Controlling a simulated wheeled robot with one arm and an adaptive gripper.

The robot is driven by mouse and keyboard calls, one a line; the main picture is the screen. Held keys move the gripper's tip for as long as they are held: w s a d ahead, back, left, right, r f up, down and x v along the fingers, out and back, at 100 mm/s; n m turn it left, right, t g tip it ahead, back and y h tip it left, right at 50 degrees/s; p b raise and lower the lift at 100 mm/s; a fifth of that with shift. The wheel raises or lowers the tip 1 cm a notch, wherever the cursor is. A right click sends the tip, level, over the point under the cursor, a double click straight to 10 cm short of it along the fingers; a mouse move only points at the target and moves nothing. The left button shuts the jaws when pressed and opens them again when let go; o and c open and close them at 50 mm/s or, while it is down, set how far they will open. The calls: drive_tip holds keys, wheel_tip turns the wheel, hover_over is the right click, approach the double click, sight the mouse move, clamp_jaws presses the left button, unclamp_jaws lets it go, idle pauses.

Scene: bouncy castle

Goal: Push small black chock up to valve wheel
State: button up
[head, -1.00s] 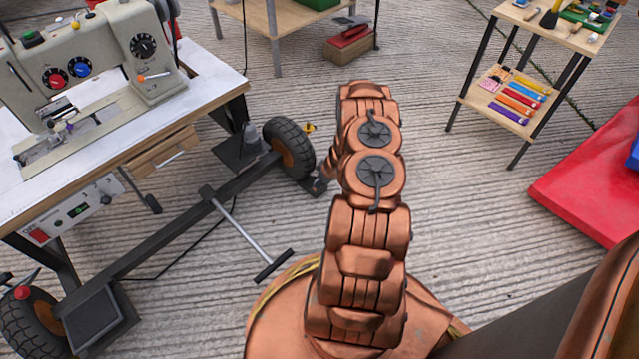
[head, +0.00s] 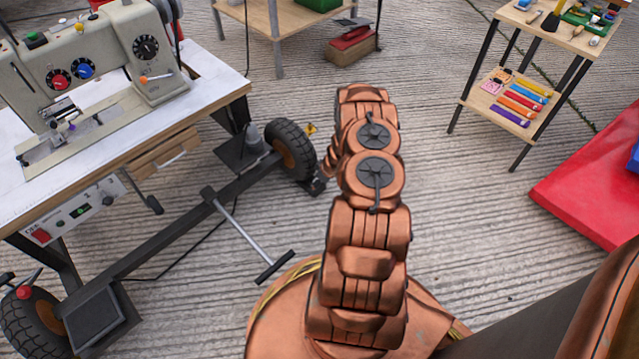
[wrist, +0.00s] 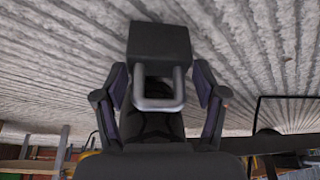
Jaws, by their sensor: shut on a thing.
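The small black chock (wrist: 160,50) is a dark block with a grey U-shaped handle (wrist: 160,98) in the wrist view. My gripper (wrist: 160,88) has its fingers on both sides of this handle and is shut on it. A second wheel (head: 35,325) is at the lower left; I see no clear valve on either.
The sewing bench (head: 215,92) stands on a wheeled frame with a T-shaped tow bar (head: 245,238) reaching toward me. A small yellow object (head: 311,128) is behind the tyre. A shelf cart (head: 515,125) and red mat (head: 580,200) are at the right. Floor between is clear.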

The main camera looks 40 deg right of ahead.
drive_tip(key=shift+w, duration=0.2)
drive_tip(key=o, duration=1.5)
drive_tip(key=v, duration=1.2)
